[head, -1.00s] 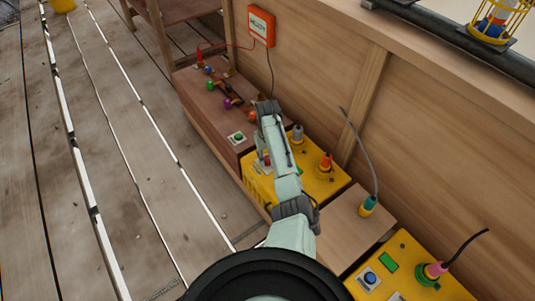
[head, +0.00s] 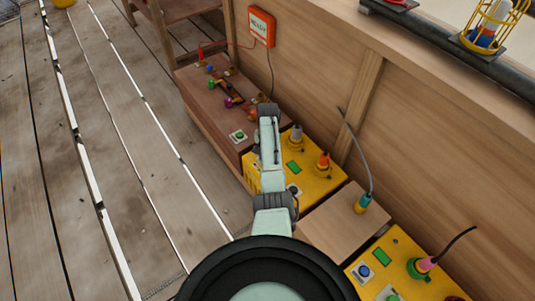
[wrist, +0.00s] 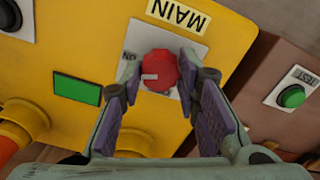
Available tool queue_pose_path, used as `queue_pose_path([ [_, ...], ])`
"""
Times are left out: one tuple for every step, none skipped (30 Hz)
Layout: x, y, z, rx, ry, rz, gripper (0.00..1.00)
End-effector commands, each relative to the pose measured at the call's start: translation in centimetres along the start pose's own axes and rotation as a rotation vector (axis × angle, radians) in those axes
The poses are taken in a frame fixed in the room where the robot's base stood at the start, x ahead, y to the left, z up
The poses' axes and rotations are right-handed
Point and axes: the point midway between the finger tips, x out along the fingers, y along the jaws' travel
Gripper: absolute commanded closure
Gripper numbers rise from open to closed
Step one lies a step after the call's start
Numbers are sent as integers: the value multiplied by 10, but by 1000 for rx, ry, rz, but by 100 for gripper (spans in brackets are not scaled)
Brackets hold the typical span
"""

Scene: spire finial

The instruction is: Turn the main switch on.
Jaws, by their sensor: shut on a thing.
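The main switch is a round red knob (wrist: 160,72) with a white mark, on a light plate on a yellow box (wrist: 225,22). In the wrist view its "MAIN" label is upside down. A small "ON" mark is left of the knob, and the white mark lies on the knob's left side. My gripper (wrist: 162,62) has its two fingertips on either side of the knob, closed on it. In the head view the yellow box (head: 325,190) is seen, but my arm hides the knob.
A green panel (wrist: 77,88) sits beside the switch. A brown box with a green TEST button (wrist: 292,96) is at right. Plugs and a cable (head: 357,160) stand up nearby.

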Motion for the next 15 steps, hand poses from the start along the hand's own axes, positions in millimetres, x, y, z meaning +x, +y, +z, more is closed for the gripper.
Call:
queue_pose_path([
  [-2, -1, -1, 41, 3, -3, 98],
  [-2, -1, -1, 65, 3, -3, 98],
  [-2, -1, -1, 97, 4, -3, 98],
  [-2, -1, -1, 119, 4, -3, 98],
  [-2, -1, -1, 142, 4, -3, 98],
  [-2, -1, -1, 170, 3, -3, 98],
  [-2, -1, -1, 189, 3, -3, 98],
  [-2, -1, -1, 209, 3, -3, 98],
  [-2, -1, -1, 231, 4, -2, 98],
  [-2, -1, -1, 247, 4, -2, 98],
  [-2, -1, -1, 262, 4, -2, 98],
  [-2, -1, -1, 281, 4, -2, 98],
  [-1, -1, -1, 293, 4, -2, 98],
  [-1, -1, -1, 305, 4, -3, 98],
  [-1, -1, -1, 318, 4, -3, 98],
])
